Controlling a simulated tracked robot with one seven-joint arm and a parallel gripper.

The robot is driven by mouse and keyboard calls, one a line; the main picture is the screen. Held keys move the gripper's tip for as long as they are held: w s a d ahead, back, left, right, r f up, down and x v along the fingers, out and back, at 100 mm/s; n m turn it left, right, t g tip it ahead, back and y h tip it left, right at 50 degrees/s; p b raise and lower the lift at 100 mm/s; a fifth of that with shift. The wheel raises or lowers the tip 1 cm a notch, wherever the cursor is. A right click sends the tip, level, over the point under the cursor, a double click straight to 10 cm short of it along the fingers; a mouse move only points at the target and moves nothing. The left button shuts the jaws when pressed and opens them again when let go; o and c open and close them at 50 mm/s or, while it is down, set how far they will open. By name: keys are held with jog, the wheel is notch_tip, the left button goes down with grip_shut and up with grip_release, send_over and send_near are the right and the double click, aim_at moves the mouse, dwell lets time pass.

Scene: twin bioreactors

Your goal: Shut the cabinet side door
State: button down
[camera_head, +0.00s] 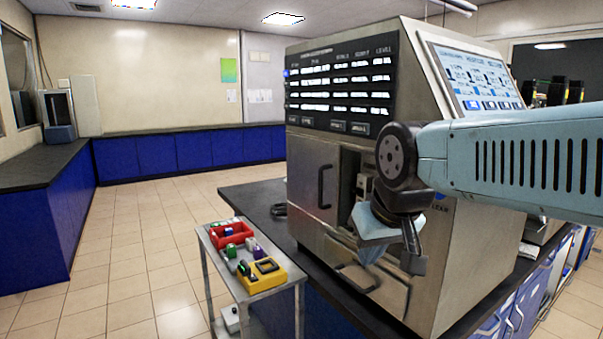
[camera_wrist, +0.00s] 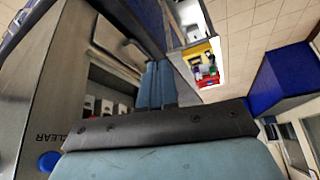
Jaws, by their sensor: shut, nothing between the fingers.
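The large metal cabinet (camera_head: 400,285) stands on a dark bench at the right of the head view. Its side door (camera_head: 305,185), a grey panel with a dark vertical handle (camera_head: 325,187), is at the left of that face. A dark opening (camera_head: 350,180) shows beside the panel, so the door stands open; how far is hard to tell. My gripper (camera_head: 368,250) is shut and empty, just in front of the cabinet face, right of and below the handle. Its fingers lie together in the wrist view (camera_wrist: 160,85), beside the open compartment (camera_wrist: 108,88). Contact with the door cannot be told.
Blue cupboards (camera_head: 205,148) line the back wall. The tiled floor (camera_head: 140,250) on the left is clear.

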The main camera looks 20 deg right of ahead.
jog(key=w+r+m+g+h, duration=0.1)
jog(key=w+r+m+g, duration=0.1)
jog(key=w+r, duration=0.35)
jog(key=w+r+m+g+h, duration=0.1)
jog(key=w+r+m, duration=0.15)
jog(key=w, duration=0.65)
jog(key=w+r+m+g+h, duration=0.1)
jog(key=w+r+g, duration=0.1)
jog(key=w+r, duration=0.4)
jog(key=w+a+f+m+g+h, duration=0.15)
jog(key=w+a+m, duration=0.25)
jog(key=w, duration=0.7)
jog(key=w+a+f+m+g+h, duration=0.1)
jog(key=w+a+m+g+h, duration=0.2)
jog(key=w, duration=0.8)
jog(key=s+d+f+t, duration=0.1)
jog(key=s+d+f, duration=0.5)
jog(key=d+f, duration=0.1)
jog(key=shift+d+f+m+y, duration=0.15)
jog(key=shift+f+m+y, duration=0.25)
jog(key=shift+f, duration=0.2)
